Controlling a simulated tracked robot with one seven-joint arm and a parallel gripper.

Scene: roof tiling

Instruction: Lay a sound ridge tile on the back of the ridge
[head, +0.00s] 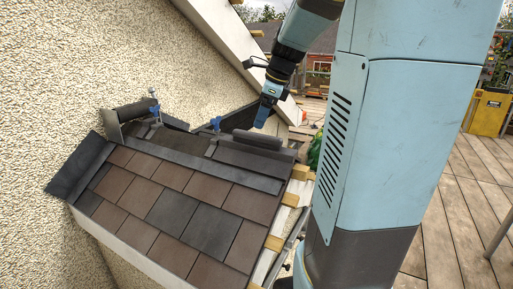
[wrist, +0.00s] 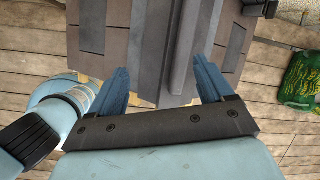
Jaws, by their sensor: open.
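The small roof (head: 185,200) has brown and dark grey tiles, with the ridge along its upper edge. A dark ridge tile (head: 258,139) with a rounded top lies at the right end of the ridge. My gripper (head: 265,122) is just above it, pointing down. In the wrist view my gripper (wrist: 161,68) is open, its two blue fingers apart over the long dark ridge piece (wrist: 182,50). Nothing is held, and I cannot tell whether the fingers touch anything. Whether the tile is sound cannot be told.
Two blue clamp-like fittings (head: 215,123) stand along the ridge, and a grey upright piece (head: 112,127) is at its left end. A pebbled wall (head: 90,60) rises behind. A green bag (wrist: 302,82) lies on the wooden deck (wrist: 285,130) at the right. A yellow box (head: 487,112) stands farther off.

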